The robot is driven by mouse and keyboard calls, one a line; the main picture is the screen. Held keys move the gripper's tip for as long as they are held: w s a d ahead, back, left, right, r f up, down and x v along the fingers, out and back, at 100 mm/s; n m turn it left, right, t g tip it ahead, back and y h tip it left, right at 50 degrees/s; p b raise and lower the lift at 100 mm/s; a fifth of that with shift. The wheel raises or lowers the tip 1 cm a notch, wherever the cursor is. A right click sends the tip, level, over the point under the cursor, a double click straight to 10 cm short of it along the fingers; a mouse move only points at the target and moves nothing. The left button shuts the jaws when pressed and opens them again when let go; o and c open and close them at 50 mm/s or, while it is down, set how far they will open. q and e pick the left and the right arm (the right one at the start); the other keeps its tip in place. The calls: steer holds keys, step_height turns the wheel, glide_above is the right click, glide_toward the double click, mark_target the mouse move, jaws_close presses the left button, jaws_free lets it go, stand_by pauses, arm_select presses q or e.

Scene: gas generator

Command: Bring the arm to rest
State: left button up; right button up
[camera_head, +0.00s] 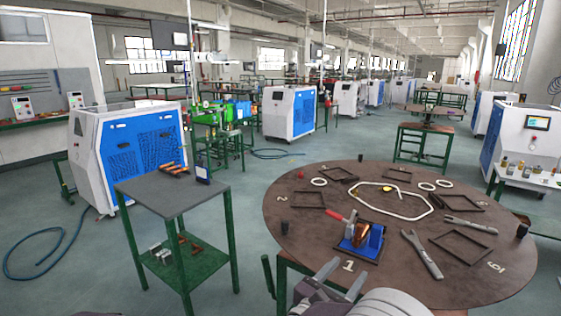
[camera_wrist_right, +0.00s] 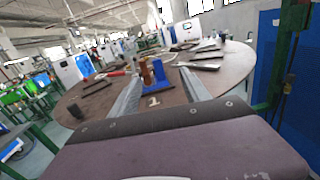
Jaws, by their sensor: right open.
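My right gripper (camera_head: 344,274) is at the bottom middle of the head view, at the near edge of the round brown table (camera_head: 330,222). Its two fingers are apart with nothing between them. In the right wrist view the fingers of the right gripper (camera_wrist_right: 162,90) point toward the table and stand apart. A blue block with a copper-coloured part (camera_head: 362,238) sits on the table by the number 1, beyond the fingertips and apart from them. My left gripper is not in view.
The table also bears a red-handled tool (camera_head: 338,217), wrenches (camera_head: 424,256), dark square frames (camera_head: 462,247), white rings and a pale hose loop (camera_head: 385,212). A grey-topped green-legged cart (camera_head: 172,192) stands left of the table. Open floor lies between them.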

steer(key=s+d+r+m+g+h+p, duration=0.1)
steer(key=s+d+m+g+h+p, duration=0.4)
steer(key=d, duration=1)
steer(key=s+d+f+m+g+y, duration=0.2)
steer(key=s+f+m+g+y, duration=0.15)
steer(key=s+g, duration=0.2)
steer(key=s+d+f+m+g+y, duration=0.2)
steer(key=s+m+g, duration=0.2)
steer(key=s, duration=0.2)
steer(key=s+a+f+m+g+y, duration=0.1)
steer(key=s+a+f+m+y, duration=0.55)
steer(key=a+m+y, duration=0.2)
arm_select(q)
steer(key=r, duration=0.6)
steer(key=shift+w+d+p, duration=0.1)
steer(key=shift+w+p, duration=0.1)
steer(key=shift+p, duration=0.1)
arm_select(e)
steer(key=w+a+f+m+t+y, duration=0.3)
steer(key=w+a+m, duration=0.3)
steer(key=a+m, duration=0.1)
steer(key=shift+a, duration=0.2)
